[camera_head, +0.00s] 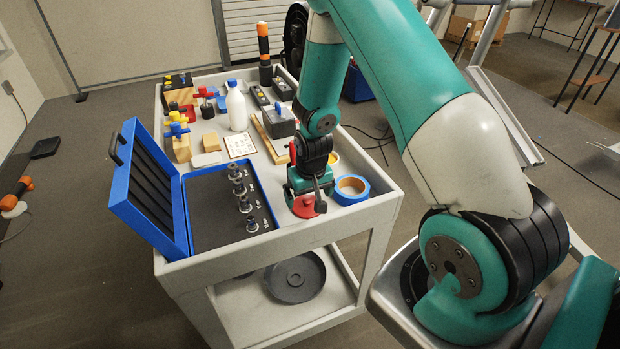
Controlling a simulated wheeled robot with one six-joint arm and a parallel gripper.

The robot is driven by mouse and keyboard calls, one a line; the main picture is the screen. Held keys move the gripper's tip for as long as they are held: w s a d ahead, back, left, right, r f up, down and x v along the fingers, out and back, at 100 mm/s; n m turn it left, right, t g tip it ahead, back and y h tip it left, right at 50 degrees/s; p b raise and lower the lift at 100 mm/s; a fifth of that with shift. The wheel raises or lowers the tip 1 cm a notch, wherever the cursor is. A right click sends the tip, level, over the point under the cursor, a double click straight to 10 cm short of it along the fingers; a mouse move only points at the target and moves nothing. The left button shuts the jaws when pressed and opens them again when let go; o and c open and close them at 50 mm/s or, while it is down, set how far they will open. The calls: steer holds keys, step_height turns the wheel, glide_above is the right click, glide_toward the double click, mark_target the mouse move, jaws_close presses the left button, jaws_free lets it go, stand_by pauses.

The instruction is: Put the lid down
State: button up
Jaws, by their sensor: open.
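A blue case (208,252) lies open on the cart's front left. Its lid (177,228) stands raised and leans outward to the left, with dark ribs inside and a dark handle (115,148) on its outer side. A small red piece (304,208) sits on the cart top right of the case; I cannot tell whether it is a lid. My gripper (312,203) points down at this red piece, low over the cart top. It is open. The arm partly hides the fingers, and I cannot tell whether they touch the red piece.
Several dark sockets (240,188) stand in the case. A blue tape roll (350,189) lies just right of my gripper. A white bottle (236,108), a grey box (279,122) and wooden blocks (181,148) stand farther back. The white cart (290,240) has a raised rim.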

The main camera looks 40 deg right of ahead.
mark_target(310, 210)
step_height(310, 210, up, 9)
steer(key=s, duration=0.1)
steer(key=s+a+r+n+y, duration=0.2)
steer(key=s+a+r+n, duration=0.25)
steer(key=a+r, duration=0.65)
steer(key=s+a+r+n+g+y, duration=0.1)
steer(key=s+a+r+n, duration=0.2)
steer(key=s, duration=0.5)
steer(key=s+a+r+n+y, duration=0.1)
steer(key=s+a+r+n, duration=0.2)
steer(key=s+a+r, duration=0.2)
steer(key=s+a, duration=0.3)
steer(key=shift+s+a+r+g+y+b, duration=0.2)
steer(key=shift+r+g+y+b, duration=0.1)
steer(key=shift+g+b, duration=0.1)
steer(key=shift+w, duration=0.1)
